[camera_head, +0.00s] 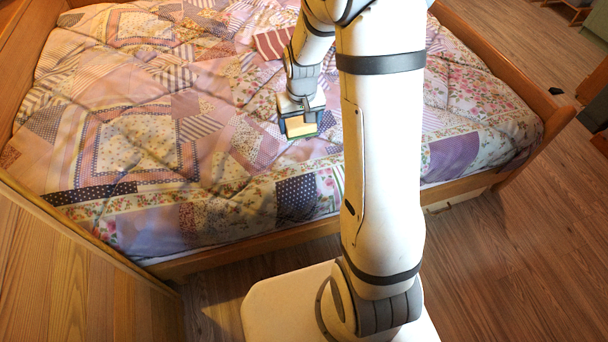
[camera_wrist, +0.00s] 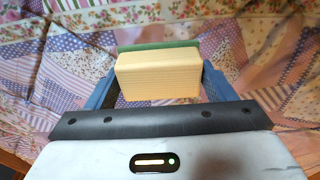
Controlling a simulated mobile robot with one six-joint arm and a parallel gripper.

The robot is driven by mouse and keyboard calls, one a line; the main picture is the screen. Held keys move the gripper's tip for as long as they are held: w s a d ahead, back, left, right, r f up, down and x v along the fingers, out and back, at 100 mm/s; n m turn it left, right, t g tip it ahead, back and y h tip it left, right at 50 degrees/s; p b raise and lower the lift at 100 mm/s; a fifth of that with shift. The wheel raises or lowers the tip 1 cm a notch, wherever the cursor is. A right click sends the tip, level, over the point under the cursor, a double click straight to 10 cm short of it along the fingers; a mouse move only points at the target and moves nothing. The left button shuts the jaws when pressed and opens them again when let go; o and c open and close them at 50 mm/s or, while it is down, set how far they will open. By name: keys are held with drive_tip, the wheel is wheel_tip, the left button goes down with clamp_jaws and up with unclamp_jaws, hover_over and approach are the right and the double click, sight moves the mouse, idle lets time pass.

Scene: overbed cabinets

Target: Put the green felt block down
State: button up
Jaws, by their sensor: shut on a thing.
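The green felt block (camera_wrist: 158,76) is a pale wooden block with a green felt layer on its far side. My gripper (camera_wrist: 158,88) is shut on it, with one blue finger on each side. In the head view the block (camera_head: 301,127) shows at the end of my gripper (camera_head: 299,124), over the patchwork quilt (camera_head: 110,185) on the bed. In the wrist view the quilt (camera_wrist: 265,40) lies beyond the block. I cannot tell whether the block touches the quilt.
The bed has a wooden frame with a side rail (camera_head: 245,249) at the near side. A wooden panel (camera_head: 85,245) stands at the left. A red striped piece (camera_head: 272,43) lies behind my gripper. The quilt left of my gripper is clear.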

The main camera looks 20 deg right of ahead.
sight(304, 134)
drive_tip(key=shift+s+d+f+b, duration=0.15)
drive_tip(key=shift+f+b, duration=0.6)
drive_tip(key=shift+b, duration=0.4)
drive_tip(key=shift+d+f+b, duration=0.2)
drive_tip(key=shift+f+b, duration=0.6)
drive_tip(key=shift+b, duration=0.35)
drive_tip(key=shift+s+d+f+b, duration=0.15)
drive_tip(key=shift+f+b, duration=0.6)
drive_tip(key=shift+b, duration=0.4)
wheel_tip(304, 134, down, 10)
drive_tip(key=b, duration=0.3)
drive_tip(key=shift+r+b, duration=0.1)
drive_tip(key=shift+b, duration=0.3)
drive_tip(key=shift+f, duration=0.25)
drive_tip(key=o, duration=1.1)
drive_tip(key=shift+r, duration=0.1)
drive_tip(key=shift+c, duration=0.2)
